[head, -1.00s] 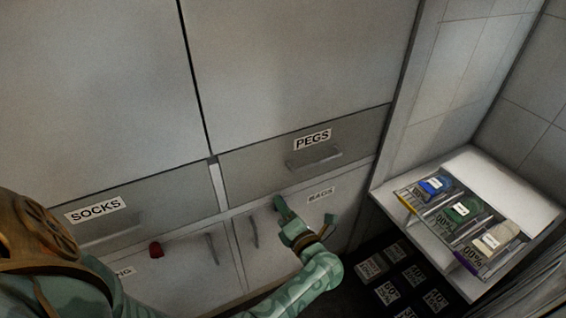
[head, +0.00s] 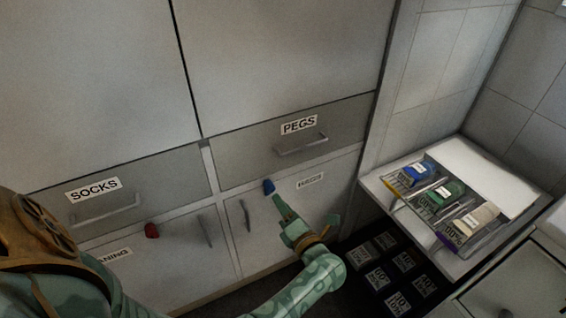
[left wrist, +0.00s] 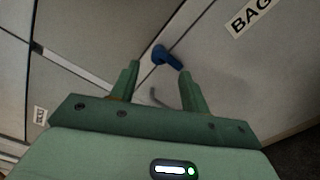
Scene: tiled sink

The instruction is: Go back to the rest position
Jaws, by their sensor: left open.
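My left gripper (head: 306,212) is open in front of the right-hand lower cupboard door. A blue knob (head: 268,187) sits at the top of that door, just up and left of one finger in the head view. In the left wrist view the blue knob (left wrist: 166,57) shows beyond the tips of the open left gripper (left wrist: 160,76), with nothing held between them. Whether a finger touches the knob is hard to tell, but they look apart. My right gripper is in neither view.
A PEGS drawer (head: 302,145) and a SOCKS drawer (head: 104,205) are shut above the cupboards. A red knob (head: 152,231) is on the left cupboard. A ledge (head: 490,165) at right holds a rack with blue, green and cream items. Dark labelled blocks (head: 403,262) lie below it.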

